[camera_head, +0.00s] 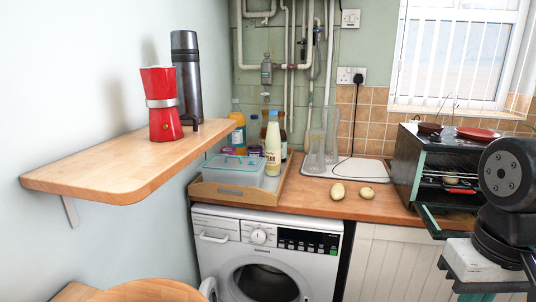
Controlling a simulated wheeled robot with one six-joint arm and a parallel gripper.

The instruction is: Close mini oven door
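The mini oven (405,165) is a dark box with a green-tinted front at the right end of the wooden counter. Its front is open, and a rack and a small red item show inside. The oven door (428,219) is swung down, with its green edge reaching out past the counter front. My dark arm hangs at the right edge and covers part of the oven and door. My gripper (478,264) is low at the right, close to the door. Whether it touches the door, and how its fingers stand, I cannot tell.
A red plate (478,133) and a dark dish (430,128) sit on the oven top. Two potatoes (338,191) lie on the counter. A wooden tray (232,194) holds bottles and a blue-lidded box. A washing machine (262,260) stands below. A wall shelf (100,170) juts out at left.

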